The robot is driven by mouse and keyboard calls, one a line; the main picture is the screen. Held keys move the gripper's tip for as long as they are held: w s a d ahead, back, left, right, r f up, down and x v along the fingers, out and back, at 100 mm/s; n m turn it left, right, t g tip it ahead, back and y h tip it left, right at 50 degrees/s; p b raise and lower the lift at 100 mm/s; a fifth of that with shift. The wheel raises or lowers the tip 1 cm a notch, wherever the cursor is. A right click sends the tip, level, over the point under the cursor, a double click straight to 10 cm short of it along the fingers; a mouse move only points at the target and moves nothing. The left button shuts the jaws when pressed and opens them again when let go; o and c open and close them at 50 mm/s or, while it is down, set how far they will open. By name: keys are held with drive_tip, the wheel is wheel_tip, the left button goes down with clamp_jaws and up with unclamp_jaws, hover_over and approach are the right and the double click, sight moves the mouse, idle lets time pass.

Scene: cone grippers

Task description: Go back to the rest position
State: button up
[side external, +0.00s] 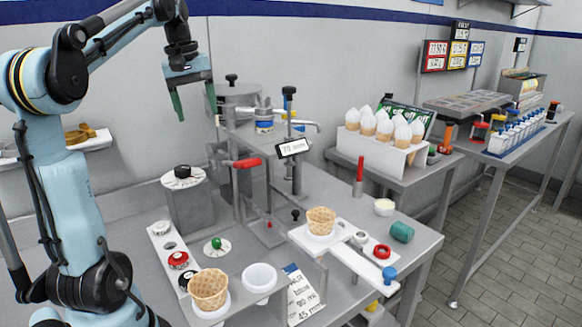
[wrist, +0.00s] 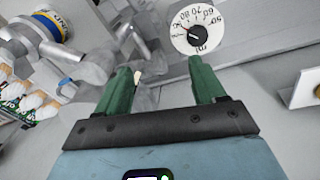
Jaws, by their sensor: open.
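My gripper (side external: 195,103) is raised in the air at the upper left of the side view, with its green fingers apart and pointing down. Nothing is between the fingers. In the wrist view, my gripper (wrist: 162,85) shows both green fingers spread wide, with a dial marked in ml (wrist: 196,31) beyond the right one. A waffle cone (side external: 209,288) stands in a holder at the front of the bench. Another waffle cone (side external: 321,220) sits on the white raised plate (side external: 345,251).
A grey machine (side external: 235,105) with a red-handled lever (side external: 247,163) stands right of my gripper. A dial-topped block (side external: 190,205) is below it. A white rack (side external: 370,148) of filled cones stands farther right. The air around my gripper looks clear.

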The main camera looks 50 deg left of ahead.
drive_tip(key=w+d+r+t, duration=0.2)
drive_tip(key=w+d, duration=0.1)
drive_tip(key=d, duration=0.4)
drive_tip(key=w+d+r+t+h, duration=0.1)
drive_tip(key=w+d+r+t, duration=0.15)
drive_tip(key=d, duration=0.55)
drive_tip(key=w+d+r+t, duration=0.2)
drive_tip(key=w+d, duration=0.1)
drive_tip(key=d, duration=0.4)
drive_tip(key=w+d+f+m+h, duration=0.1)
drive_tip(key=d+f+m, duration=0.25)
drive_tip(key=f, duration=0.25)
drive_tip(key=w+d+f+m, duration=0.1)
drive_tip(key=d+f+m, duration=0.25)
drive_tip(key=f, duration=0.25)
drive_tip(key=s+f+m+g+y, duration=0.1)
drive_tip(key=s+f+m, duration=0.7)
drive_tip(key=f, duration=0.3)
drive_tip(key=shift+s+a+f, duration=0.25)
drive_tip(key=shift+a+f, duration=0.05)
drive_tip(key=shift+f, duration=0.1)
